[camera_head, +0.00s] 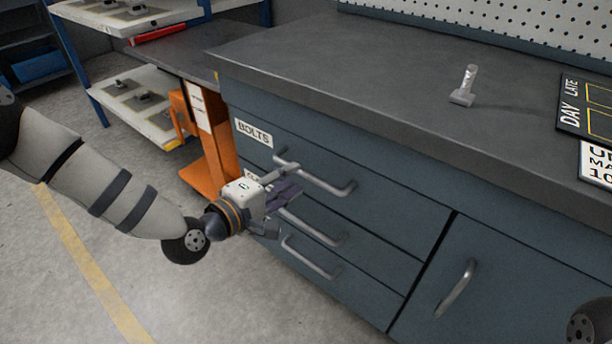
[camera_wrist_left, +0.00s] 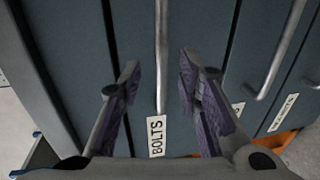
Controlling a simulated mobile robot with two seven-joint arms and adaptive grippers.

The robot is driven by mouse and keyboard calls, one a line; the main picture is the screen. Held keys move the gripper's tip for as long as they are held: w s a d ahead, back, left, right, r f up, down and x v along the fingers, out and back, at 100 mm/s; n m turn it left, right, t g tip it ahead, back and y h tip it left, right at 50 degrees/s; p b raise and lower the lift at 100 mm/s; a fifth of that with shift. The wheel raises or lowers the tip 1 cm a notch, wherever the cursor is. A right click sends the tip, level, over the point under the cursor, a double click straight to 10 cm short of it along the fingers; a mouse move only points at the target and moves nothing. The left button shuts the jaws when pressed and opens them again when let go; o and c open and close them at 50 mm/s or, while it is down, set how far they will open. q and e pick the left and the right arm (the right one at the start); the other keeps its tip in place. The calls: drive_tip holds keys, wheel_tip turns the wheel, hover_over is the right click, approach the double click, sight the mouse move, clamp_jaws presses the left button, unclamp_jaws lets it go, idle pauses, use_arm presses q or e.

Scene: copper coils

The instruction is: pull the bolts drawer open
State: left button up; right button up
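The bolts drawer (camera_head: 375,189) is the top drawer of the blue-grey cabinet, and its front looks flush. Its white BOLTS label (camera_head: 253,133) sits at the left end, and the label also shows in the left wrist view (camera_wrist_left: 156,136). The drawer's metal bar handle (camera_head: 325,184) runs across the front. In the left wrist view the handle (camera_wrist_left: 161,50) passes between the spread fingers, with a gap on both sides. My left gripper (camera_head: 291,182) is open and empty, in front of the drawer near the handle's left end. My right gripper is out of view.
Two lower drawers with similar handles (camera_head: 312,230) lie just below, close to my left gripper. A cupboard handle (camera_head: 456,288) is at the right. The dark worktop (camera_head: 380,80) overhangs above. An orange stand (camera_head: 215,165) is behind left. The floor (camera_head: 150,255) at left is clear.

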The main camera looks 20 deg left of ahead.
sight(303, 171)
use_arm(q)
drive_tip(key=x, duration=0.4)
drive_tip(key=shift+w+d+f, duration=0.15)
drive_tip(key=shift+w+d, duration=0.05)
drive_tip(key=shift+w, duration=0.15)
drive_tip(key=shift+c, duration=0.5)
clamp_jaws()
drive_tip(key=shift+s, duration=0.1)
